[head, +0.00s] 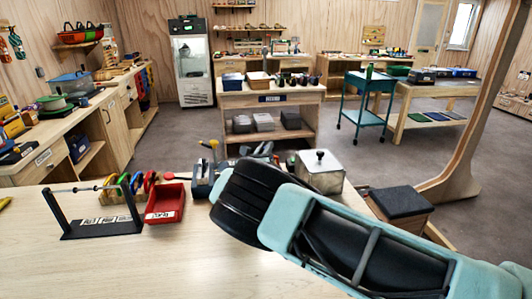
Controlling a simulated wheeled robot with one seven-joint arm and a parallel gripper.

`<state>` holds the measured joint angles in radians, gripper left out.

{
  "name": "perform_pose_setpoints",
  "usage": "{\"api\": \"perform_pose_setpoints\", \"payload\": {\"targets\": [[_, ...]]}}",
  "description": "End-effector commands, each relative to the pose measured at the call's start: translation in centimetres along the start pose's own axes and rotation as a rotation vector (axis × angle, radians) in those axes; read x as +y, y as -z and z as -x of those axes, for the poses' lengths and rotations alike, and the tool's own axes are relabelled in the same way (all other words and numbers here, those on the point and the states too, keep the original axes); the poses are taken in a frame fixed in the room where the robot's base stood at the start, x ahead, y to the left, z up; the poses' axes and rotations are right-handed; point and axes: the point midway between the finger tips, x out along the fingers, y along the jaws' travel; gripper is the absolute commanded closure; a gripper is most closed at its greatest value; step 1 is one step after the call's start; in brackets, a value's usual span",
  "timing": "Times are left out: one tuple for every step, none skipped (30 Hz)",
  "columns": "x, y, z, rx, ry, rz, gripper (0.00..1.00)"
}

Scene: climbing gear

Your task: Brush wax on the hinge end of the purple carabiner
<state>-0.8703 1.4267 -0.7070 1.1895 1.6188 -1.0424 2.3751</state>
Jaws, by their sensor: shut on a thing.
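A black rack (103,229) with a thin horizontal bar stands at the left of the near wooden bench. Several coloured carabiners (149,181), among them red, green, yellow and blue, show at the bar's right end. I cannot make out a purple one. A metal box (320,172) with a knobbed lid stands behind my arm; whether it holds wax does not show. A thin yellow-topped tool (213,145) sticks up at the bench's back; I cannot tell whether it is a brush. My teal and black arm crosses the bench's right side. My gripper's fingers do not show.
A red labelled tray (165,203) sits right of the rack, with a grey-blue device (204,179) beside it. The bench's front left (130,270) is clear. A black-topped stool (400,203) stands beyond, at right.

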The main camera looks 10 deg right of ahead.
Motion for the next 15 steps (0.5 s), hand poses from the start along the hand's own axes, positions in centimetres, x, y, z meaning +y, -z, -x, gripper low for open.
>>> {"api": "perform_pose_setpoints", "payload": {"targets": [[-0.2, 0.3, -0.1, 0.004, 0.0, 0.002, 1.0], [-0.3, 0.3, -0.2, 0.003, 0.0, 0.002, 1.0], [-0.6, 0.4, -0.4, 0.003, 0.001, 0.002, 1.0], [-0.8, 0.5, -0.6, 0.004, 0.001, 0.003, 1.0], [-1.1, 0.6, -0.7, 0.004, 0.002, 0.003, 1.0], [-1.3, 0.7, -0.9, 0.004, 0.001, 0.003, 1.0], [-1.5, 0.8, -1.0, 0.004, 0.001, 0.003, 1.0], [-1.8, 0.9, -1.2, 0.004, 0.001, 0.003, 1.0], [-2.0, 1.0, -1.4, 0.004, 0.002, 0.003, 1.0], [-2.2, 1.0, -1.5, 0.003, 0.002, 0.002, 1.0], [-2.4, 1.1, -1.7, 0.002, 0.002, 0.002, 1.0], [-2.6, 1.2, -1.8, 0.003, 0.002, 0.002, 1.0], [-2.8, 1.2, -1.9, 0.002, 0.002, 0.002, 1.0], [-2.9, 1.2, -2.0, 0.002, 0.002, 0.002, 1.0], [-3.0, 1.2, -2.1, 0.001, 0.001, 0.002, 1.0]]}}
